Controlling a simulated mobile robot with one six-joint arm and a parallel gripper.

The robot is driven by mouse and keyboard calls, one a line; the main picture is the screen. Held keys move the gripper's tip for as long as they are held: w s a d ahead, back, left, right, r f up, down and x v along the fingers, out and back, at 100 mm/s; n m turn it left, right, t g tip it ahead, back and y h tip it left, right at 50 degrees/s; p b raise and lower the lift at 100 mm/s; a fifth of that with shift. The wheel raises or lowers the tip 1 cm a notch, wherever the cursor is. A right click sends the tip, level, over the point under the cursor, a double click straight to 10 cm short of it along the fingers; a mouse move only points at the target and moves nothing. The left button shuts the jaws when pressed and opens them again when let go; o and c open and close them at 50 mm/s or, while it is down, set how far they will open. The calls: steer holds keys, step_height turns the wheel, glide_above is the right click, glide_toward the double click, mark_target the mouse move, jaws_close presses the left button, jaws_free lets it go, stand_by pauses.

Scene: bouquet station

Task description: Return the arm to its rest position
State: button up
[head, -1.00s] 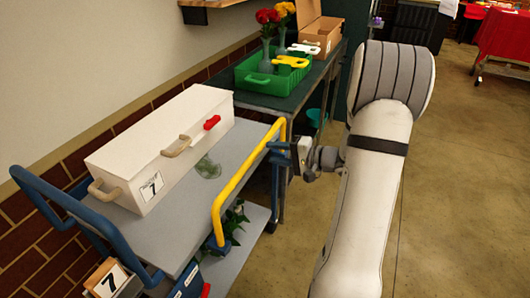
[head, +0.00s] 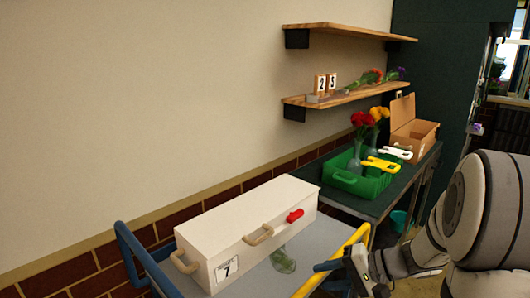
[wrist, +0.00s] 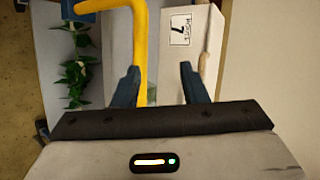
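My gripper (head: 338,268) is at the lower right in the head view, beside the yellow rail (head: 354,240) of the cart. In the wrist view its two dark fingers (wrist: 158,86) stand wide apart with nothing held between them. The yellow rail also shows there beyond the left finger (wrist: 140,45). The white box (head: 244,235) with a "7" label lies past the fingers. My arm comes in from the right edge of the head view; its base is out of frame.
The grey cart (head: 265,281) carries the closed white box and a clear glass vase (head: 282,261). Behind it a dark table (head: 385,200) bears a green crate (head: 352,184) and an open cardboard box (head: 413,133). Two wooden shelves (head: 330,100) are on the wall.

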steer(key=s+r+n+h+p, duration=0.2)
steer(key=s+r+h, duration=0.3)
steer(key=s, duration=0.2)
steer(key=s+a+r+n+g+h+p, duration=0.1)
steer(key=s+r+n+h+p, duration=0.2)
steer(key=s+r+h, duration=0.2)
steer(key=s+h, duration=0.1)
steer(key=s, duration=0.2)
steer(key=shift+s+a+g+p, duration=0.15)
steer(key=shift+s+g+p, duration=0.05)
steer(key=shift+g+p, duration=0.15)
